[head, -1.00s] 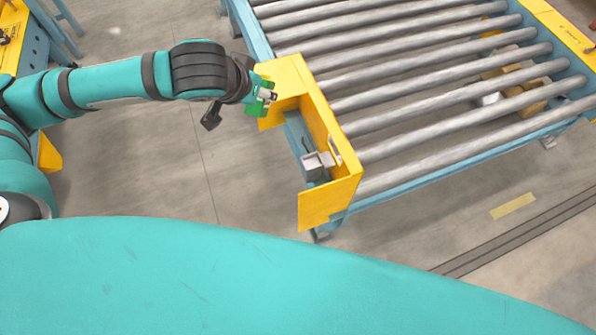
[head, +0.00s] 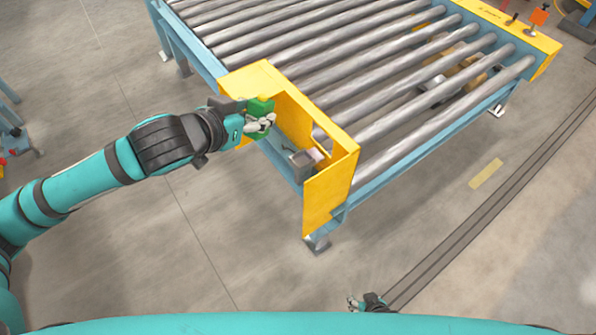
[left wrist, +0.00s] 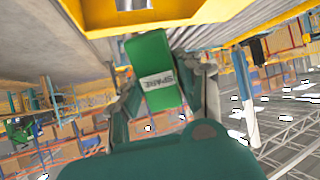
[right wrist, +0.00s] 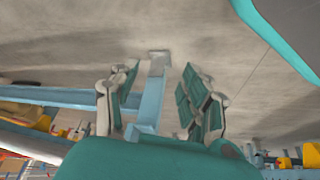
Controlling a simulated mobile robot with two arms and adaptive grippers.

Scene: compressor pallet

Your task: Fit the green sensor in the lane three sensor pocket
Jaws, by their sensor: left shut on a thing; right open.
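The green sensor (head: 260,105) is in my left gripper (head: 264,123), at the open side of the yellow guard (head: 330,195). In the left wrist view the sensor (left wrist: 155,65) shows a white label reading SPARE, between the fingers of my left gripper (left wrist: 170,90), which is shut on it. A grey metal box-shaped holder (head: 304,162) sits inside the guard, to the right of and apart from the sensor. I cannot tell whether it is the lane three pocket. My right gripper (head: 366,302) is low in the head view, open and empty, away from the guard.
The roller conveyor (head: 350,70) stands behind the guard, with its blue frame along the near edge. The guard's yellow walls stand around the holder. The floor (head: 215,240) left of the guard is clear. A blue leg or beam (right wrist: 152,95) shows between the right gripper's fingers.

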